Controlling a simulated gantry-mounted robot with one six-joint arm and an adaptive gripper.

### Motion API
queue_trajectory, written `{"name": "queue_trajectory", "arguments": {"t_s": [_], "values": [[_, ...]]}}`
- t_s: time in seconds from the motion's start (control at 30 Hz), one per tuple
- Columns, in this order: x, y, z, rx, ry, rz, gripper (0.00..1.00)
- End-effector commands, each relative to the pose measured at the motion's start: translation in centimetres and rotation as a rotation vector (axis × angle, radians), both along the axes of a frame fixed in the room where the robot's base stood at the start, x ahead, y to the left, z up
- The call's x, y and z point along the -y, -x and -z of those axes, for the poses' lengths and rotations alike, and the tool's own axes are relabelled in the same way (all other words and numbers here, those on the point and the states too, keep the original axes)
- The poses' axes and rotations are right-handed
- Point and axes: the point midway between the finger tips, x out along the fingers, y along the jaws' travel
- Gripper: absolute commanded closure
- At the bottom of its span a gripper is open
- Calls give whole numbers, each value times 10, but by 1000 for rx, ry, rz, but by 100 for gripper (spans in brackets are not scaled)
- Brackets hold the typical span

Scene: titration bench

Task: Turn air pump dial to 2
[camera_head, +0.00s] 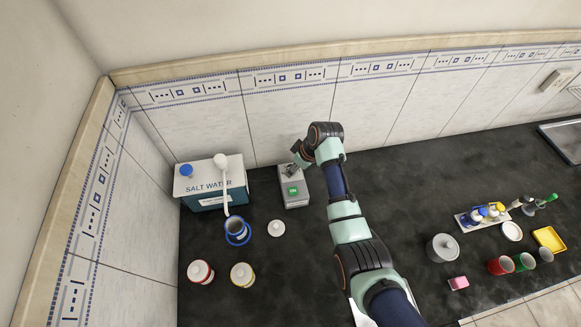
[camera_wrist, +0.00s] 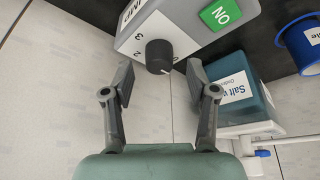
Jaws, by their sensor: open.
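The air pump (camera_head: 292,198) is a grey box with a green ON button, standing on the dark counter near the back wall. In the wrist view the pump (camera_wrist: 184,28) shows its face with a black round dial (camera_wrist: 159,54) and the numerals 3, 2 and 0 around it. A small light mark shows on the dial's lower edge; I cannot tell exactly which numeral it points to. My gripper (camera_wrist: 160,76) is open and empty, its fingers on either side of the dial and apart from it. In the head view my gripper (camera_head: 298,160) is over the pump's back end.
A salt water tank (camera_head: 211,187) stands left of the pump, with a white tube leading to a blue-rimmed cup (camera_head: 237,231). A white lid (camera_head: 276,228) and two jars lie in front. Bottles and coloured cups stand at the right.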

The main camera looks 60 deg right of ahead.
Motion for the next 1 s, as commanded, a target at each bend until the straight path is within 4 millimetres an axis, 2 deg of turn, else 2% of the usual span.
{"name": "queue_trajectory", "arguments": {"t_s": [0.03,0.13,0.47,0.8,1.0], "values": [[0,-4,9,0,-1,-1,42],[1,-8,19,0,0,-1,42],[2,-10,23,1,1,-1,44],[2,-10,23,1,1,-1,100],[1,-10,22,1,1,10,100]]}}
